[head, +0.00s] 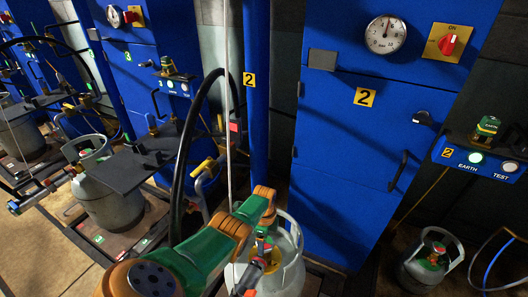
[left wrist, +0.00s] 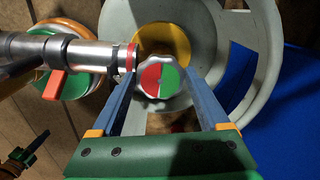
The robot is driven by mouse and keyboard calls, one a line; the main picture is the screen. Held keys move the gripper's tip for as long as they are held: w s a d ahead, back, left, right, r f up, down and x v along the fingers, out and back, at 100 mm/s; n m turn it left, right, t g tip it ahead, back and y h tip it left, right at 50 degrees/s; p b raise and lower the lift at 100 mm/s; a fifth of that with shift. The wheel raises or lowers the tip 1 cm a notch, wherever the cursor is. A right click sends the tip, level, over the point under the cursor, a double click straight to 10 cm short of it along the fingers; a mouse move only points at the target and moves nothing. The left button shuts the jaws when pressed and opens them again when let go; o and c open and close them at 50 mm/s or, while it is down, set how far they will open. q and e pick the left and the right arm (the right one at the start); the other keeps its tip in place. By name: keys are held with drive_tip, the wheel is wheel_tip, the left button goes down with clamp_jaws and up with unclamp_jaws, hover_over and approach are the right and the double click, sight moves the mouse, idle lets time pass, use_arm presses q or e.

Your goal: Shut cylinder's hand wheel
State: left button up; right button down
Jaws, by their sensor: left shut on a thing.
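The hand wheel (left wrist: 158,78) is a scalloped grey knob with a red and green top. In the left wrist view it sits above the yellow collar of the cylinder (left wrist: 225,30). My left gripper (left wrist: 160,84) has its two blue fingers on opposite sides of the wheel, shut on its rim. In the head view the grey cylinder (head: 291,272) stands at bottom centre, inside its guard ring. My left arm's green and orange links cover part of it, and the fingertips and wheel are hard to make out there. My right gripper is not in view.
A silver hose fitting with a red lever (left wrist: 55,84) joins the valve from the left. A black hose (head: 181,150) and a thin pale cable hang close to my arm. The blue scale cabinet (head: 345,150) stands behind. Other cylinders stand left (head: 115,207) and right (head: 418,268).

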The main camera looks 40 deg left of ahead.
use_arm(q)
drive_tip(key=shift+w+r, duration=0.1)
idle(0.3)
drive_tip(key=o, duration=1.2)
drive_tip(key=shift+o, duration=0.2)
wheel_tip(320, 180, up, 7)
drive_tip(key=p, duration=0.5)
drive_tip(key=shift+f+p, duration=0.2)
drive_tip(key=shift+p, duration=0.2)
drive_tip(key=shift+r, duration=0.35)
drive_tip(key=shift+f, duration=0.1)
